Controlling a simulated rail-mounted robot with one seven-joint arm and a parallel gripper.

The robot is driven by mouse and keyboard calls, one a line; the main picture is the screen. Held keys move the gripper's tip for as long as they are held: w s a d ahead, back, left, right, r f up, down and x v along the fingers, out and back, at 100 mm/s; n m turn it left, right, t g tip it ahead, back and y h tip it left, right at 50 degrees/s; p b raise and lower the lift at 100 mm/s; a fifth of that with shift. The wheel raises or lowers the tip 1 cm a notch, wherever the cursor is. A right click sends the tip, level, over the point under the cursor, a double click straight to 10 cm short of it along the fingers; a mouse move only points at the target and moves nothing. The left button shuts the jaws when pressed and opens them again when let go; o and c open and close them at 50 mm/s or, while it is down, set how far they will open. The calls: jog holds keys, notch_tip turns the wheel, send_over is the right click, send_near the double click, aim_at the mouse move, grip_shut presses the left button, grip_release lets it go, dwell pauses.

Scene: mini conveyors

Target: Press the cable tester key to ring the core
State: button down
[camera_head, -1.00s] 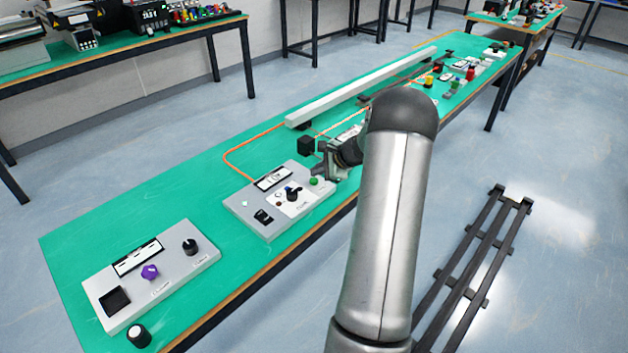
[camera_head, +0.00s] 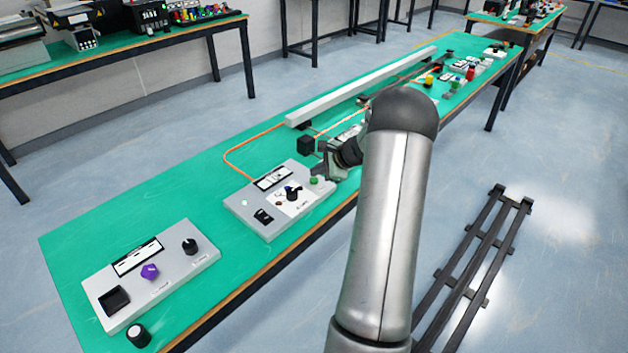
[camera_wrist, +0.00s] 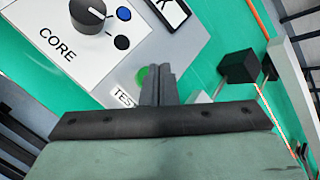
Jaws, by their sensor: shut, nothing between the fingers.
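The cable tester is a grey panel (camera_head: 248,205) on the green bench. It also shows in the wrist view (camera_wrist: 190,45), with a black CORE knob (camera_wrist: 88,15) on a white plate. The green key (camera_head: 315,180) is at the panel's right end, beside a TEST label (camera_wrist: 125,100). In the wrist view the green key (camera_wrist: 142,76) shows only in part, behind my fingertips. My gripper (camera_wrist: 158,72) is shut and empty, its tips over the key's right side. I cannot tell whether they touch it. In the head view my gripper (camera_head: 322,165) is close beside the key.
A black block (camera_wrist: 238,66) with an orange cable stands near the gripper; it also shows in the head view (camera_head: 306,145). Another grey panel (camera_head: 150,275) with a purple knob lies at the near left. The bench between the two panels is clear.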

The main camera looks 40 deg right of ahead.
aim_at(317, 180)
jog(key=shift+f+b, duration=0.3)
jog(key=shift+f, duration=0.05)
jog(key=shift+f+b, duration=0.4)
dwell(0.5)
jog(key=shift+r, duration=0.15)
jog(key=shift+r+p, duration=0.5)
jog(key=shift+r, duration=0.15)
jog(key=shift+r+p, duration=1.5)
jog(key=shift+r, duration=1.05)
